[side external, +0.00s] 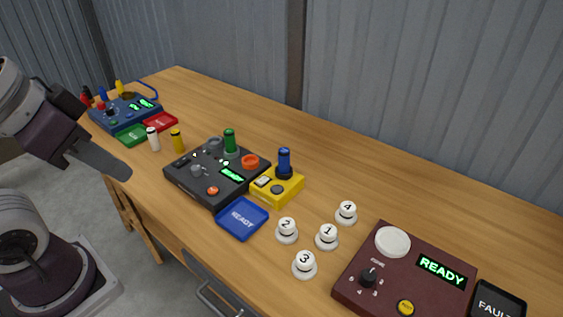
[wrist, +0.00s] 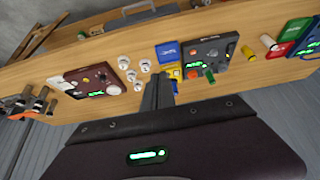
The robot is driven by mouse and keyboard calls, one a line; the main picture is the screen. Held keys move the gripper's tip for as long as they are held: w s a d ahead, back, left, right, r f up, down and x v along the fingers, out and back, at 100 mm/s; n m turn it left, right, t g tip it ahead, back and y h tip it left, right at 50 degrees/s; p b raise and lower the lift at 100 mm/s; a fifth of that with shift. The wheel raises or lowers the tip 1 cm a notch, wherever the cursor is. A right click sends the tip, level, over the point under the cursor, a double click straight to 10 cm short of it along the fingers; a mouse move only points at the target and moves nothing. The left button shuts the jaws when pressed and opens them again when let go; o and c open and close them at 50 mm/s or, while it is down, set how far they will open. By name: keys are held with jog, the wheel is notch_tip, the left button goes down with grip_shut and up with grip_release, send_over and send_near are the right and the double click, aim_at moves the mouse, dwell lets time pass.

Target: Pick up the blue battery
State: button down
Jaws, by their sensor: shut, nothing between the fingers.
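The blue battery (side external: 284,162) stands upright on a small yellow box (side external: 289,187) at the middle of the wooden bench in the side view. My gripper (side external: 122,172) is shut and empty at the left of the side view, near the bench's front edge and well apart from the battery. In the wrist view its closed fingers (wrist: 158,80) point toward the bench.
A black panel (side external: 190,181) with a green battery (side external: 229,142) adjoins the yellow box. A blue READY tray (side external: 243,217) lies in front. Yellow (side external: 177,141) and white (side external: 153,139) cylinders stand left. Several numbered white knobs and a maroon panel (side external: 381,295) are right. The bench behind is clear.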

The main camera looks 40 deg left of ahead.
jog(key=c, duration=2.2)
grip_release()
jog(key=c, duration=1)
grip_release()
jog(key=shift+o, duration=0.2)
jog(key=m+t, duration=0.2)
jog(key=t, duration=0.4)
send_over(279, 158)
jog(key=s+a, duration=0.2)
jog(key=s, duration=0.4)
notch_tip(279, 158, down, 15)
jog(key=f+h, duration=0.1)
jog(key=f, duration=0.1)
jog(key=w+f+t, duration=0.1)
jog(key=f, duration=0.1)
jog(key=f+h, duration=0.1)
jog(key=f, duration=0.2)
jog(key=shift+w+d+t+h, duration=0.2)
jog(key=shift+d+t+h, duration=0.1)
jog(key=shift+w+d+f, duration=0.1)
jog(key=shift+w+f, duration=0.1)
jog(key=shift+f, duration=0.05)
jog(key=x, duration=0.6)
jog(key=shift+w+d+f, duration=0.2)
jog(key=shift+d, duration=0.05)
